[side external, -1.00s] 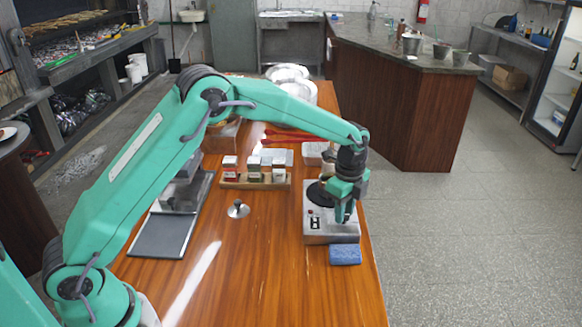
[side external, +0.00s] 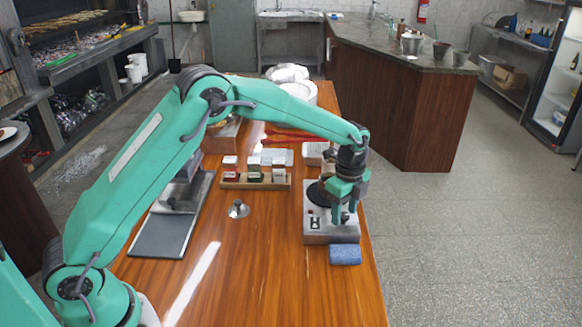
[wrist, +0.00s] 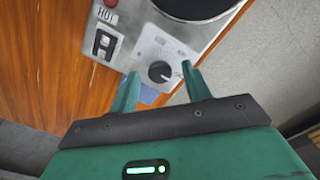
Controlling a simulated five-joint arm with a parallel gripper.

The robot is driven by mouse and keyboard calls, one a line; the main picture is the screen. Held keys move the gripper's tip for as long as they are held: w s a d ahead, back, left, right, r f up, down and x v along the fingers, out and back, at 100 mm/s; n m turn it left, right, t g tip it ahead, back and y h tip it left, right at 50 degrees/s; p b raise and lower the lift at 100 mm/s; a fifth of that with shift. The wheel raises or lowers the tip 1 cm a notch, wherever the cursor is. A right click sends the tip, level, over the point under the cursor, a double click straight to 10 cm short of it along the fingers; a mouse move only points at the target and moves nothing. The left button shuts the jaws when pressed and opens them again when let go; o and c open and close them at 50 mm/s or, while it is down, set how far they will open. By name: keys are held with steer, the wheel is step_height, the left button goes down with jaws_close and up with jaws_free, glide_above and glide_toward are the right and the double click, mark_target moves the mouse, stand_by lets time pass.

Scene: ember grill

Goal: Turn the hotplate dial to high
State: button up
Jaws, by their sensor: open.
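The hotplate (side external: 318,238) is a grey box near the right edge of the wooden table, with a dark round plate (side external: 317,194) on top. In the wrist view its dial (wrist: 159,72) is a black knob on a pale printed face, beside a switch (wrist: 104,44) and a "HOT" label (wrist: 106,15). My gripper (side external: 345,216) points down over the front right of the hotplate. In the wrist view my gripper (wrist: 160,85) is open, with one finger on each side of the dial and gaps between. The dial's pointer setting is too small to read.
A blue sponge (side external: 345,254) lies against the hotplate's front side. A wooden rack (side external: 255,181) with several small jars, a metal knobbed object (side external: 238,209) and a dark flat-based device (side external: 165,235) stand to the left. The table's front middle is clear.

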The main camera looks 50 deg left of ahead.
mark_target(344, 215)
steer(key=shift+r, duration=3.95)
steer(key=s+a+r+n+t, duration=0.2)
steer(key=s+a+r+n, duration=0.25)
steer(key=s+r, duration=0.3)
steer(key=s+a+r+n+t, duration=0.1)
steer(key=s+a+r+n, duration=0.2)
steer(key=s+r+n, duration=0.45)
steer(key=s+a+f+n+t, duration=0.1)
steer(key=s+f+n, duration=0.1)
steer(key=s, duration=0.6)
steer(key=s+a+f+n+t, duration=0.1)
steer(key=s+n, duration=0.3)
steer(key=s, duration=0.5)
steer(key=shift+s+a+f+t, duration=0.25)
steer(key=shift+a+f+t, duration=0.05)
steer(key=shift+a+f, duration=0.3)
